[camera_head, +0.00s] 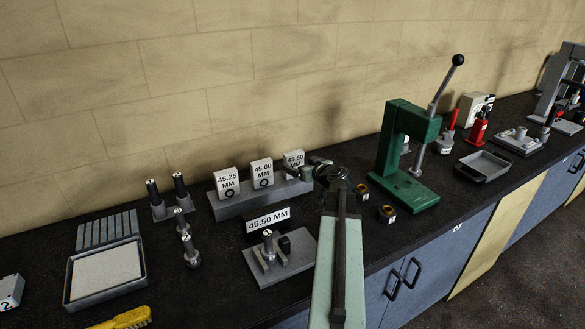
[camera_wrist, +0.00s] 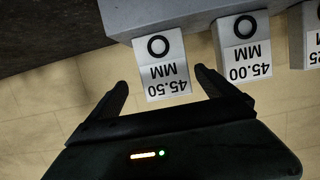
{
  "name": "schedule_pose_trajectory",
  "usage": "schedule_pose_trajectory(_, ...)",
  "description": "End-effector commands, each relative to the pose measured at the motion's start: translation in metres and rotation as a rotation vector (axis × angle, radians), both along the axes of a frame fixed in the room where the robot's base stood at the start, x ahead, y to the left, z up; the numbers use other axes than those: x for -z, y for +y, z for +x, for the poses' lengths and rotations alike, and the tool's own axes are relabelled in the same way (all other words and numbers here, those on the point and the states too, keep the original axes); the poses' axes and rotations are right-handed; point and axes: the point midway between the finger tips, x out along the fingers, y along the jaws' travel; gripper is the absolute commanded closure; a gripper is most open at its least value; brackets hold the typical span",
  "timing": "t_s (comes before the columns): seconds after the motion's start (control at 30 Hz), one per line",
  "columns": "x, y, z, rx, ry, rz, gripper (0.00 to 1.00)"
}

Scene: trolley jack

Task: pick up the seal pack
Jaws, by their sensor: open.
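Three white seal packs stand in a row on a grey rack (camera_head: 262,196), each marked with a size and a black ring. They are the 45.25 pack (camera_head: 227,182), the 45.00 pack (camera_head: 262,172) and the 45.50 pack (camera_head: 293,158). A sign (camera_head: 268,220) in front reads 45.50 MM. My gripper (camera_head: 308,171) is at the rack's right end, by the 45.50 pack, and partly hides its lower part. In the wrist view, my open fingers (camera_wrist: 161,77) point at the 45.50 pack (camera_wrist: 162,64), which appears between the fingertips; contact cannot be told. The 45.00 pack (camera_wrist: 243,47) is just right of the right finger.
A grey fixture (camera_head: 280,258) stands before the rack. Dark-handled tools (camera_head: 180,188) stand left. A grey tray (camera_head: 105,270) and yellow brush (camera_head: 125,319) lie farther left. A green press (camera_head: 405,150) and small brass rings (camera_head: 387,212) are right of my arm. A wall runs behind.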

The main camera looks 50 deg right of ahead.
Motion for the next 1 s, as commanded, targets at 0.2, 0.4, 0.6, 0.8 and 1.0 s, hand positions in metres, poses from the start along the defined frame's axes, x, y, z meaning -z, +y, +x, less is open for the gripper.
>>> schedule_pose_trajectory(0.2,0.007,-0.007,0.017,0.000,0.000,0.001,0.04)
schedule_pose_trajectory(0.4,0.008,-0.008,0.026,0.002,0.000,0.000,0.04)
schedule_pose_trajectory(0.6,0.020,-0.010,0.054,0.000,0.000,0.000,0.04)
schedule_pose_trajectory(0.8,0.024,-0.016,0.073,0.002,0.000,0.000,0.04)
schedule_pose_trajectory(1.0,0.023,-0.016,0.072,0.003,0.000,0.000,0.20)
